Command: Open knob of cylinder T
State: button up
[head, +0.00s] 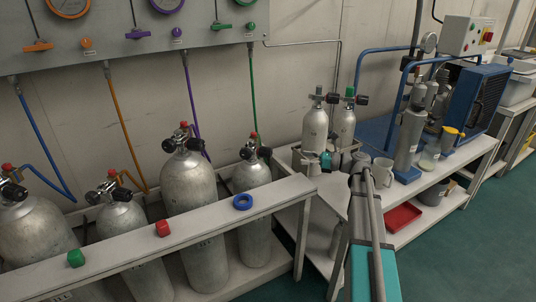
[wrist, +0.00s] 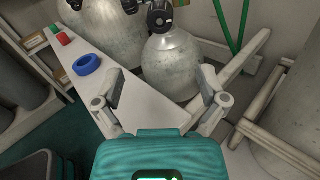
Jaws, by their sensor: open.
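Several grey cylinders stand in the rack; I cannot read which one is marked T. The rightmost rack cylinder (head: 252,176) has a black knob and red cap at its top, under the green hose. It also shows in the wrist view (wrist: 172,62), with its black round knob (wrist: 160,18) at the top edge. A larger cylinder (head: 188,190) stands left of it. My gripper (head: 322,160) is open and empty, to the right of the rightmost rack cylinder. In the wrist view, its two fingers (wrist: 162,95) are spread apart, with the rack rail and cylinder beyond them, not touching the knob.
The rack's front rail (head: 205,218) carries a blue ring (head: 243,202), a red cap (head: 163,229) and a green cap (head: 76,258). Two cylinders (head: 315,128) stand on the bench behind my gripper. Hoses run down the wall.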

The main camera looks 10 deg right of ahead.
aim_at(268, 153)
jog(key=x, duration=1.3)
jog(key=shift+s, duration=0.1)
jog(key=c, duration=1.1)
jog(key=shift+a, duration=0.25)
jog(key=shift+c, duration=0.2)
jog(key=shift+d, duration=0.2)
